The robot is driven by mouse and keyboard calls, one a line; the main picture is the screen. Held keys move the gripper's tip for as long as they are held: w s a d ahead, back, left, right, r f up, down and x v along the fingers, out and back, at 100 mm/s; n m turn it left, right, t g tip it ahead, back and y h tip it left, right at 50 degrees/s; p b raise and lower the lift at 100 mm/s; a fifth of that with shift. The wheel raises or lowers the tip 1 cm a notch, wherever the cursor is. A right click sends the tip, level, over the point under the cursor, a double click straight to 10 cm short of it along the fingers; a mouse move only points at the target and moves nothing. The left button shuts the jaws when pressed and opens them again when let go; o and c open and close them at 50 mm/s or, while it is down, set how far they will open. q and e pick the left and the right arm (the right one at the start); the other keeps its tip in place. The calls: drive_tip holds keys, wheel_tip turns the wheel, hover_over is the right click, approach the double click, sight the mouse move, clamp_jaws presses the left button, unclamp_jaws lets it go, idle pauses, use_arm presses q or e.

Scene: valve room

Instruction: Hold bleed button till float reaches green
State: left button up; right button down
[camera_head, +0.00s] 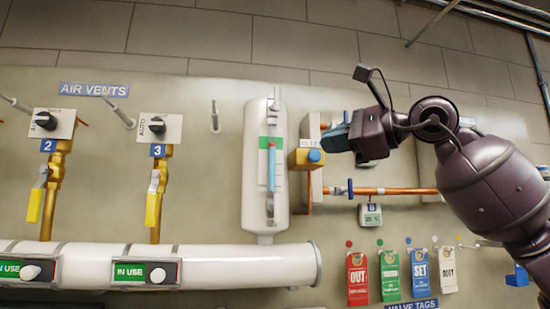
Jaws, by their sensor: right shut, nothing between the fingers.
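A white vertical vessel (251,195) hangs on the wall at the middle. On its front is a sight tube with a light blue column (271,172) and a small red piece at its top, close to the lower part of a green band (263,142). To its right is a yellow block (298,158) with a round blue button (314,155). My right gripper (328,139) comes in from the right, shut and empty, its blue fingertips just above and right of the button. I cannot tell whether they touch it. My left gripper is not in view.
A copper pipe (395,191) with a blue-handled valve runs below my right gripper. Red, green, blue and white tags (358,279) hang lower right. A thick white pipe (210,268) crosses the lower left, below two yellow-handled vents and black knobs (157,126).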

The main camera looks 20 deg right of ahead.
idle(0.9)
idle(0.7)
drive_tip(key=s, duration=0.2)
drive_tip(key=s+a, duration=0.1)
drive_tip(key=shift+s, duration=0.35)
drive_tip(key=shift+d, duration=0.1)
drive_tip(key=shift+w, duration=0.1)
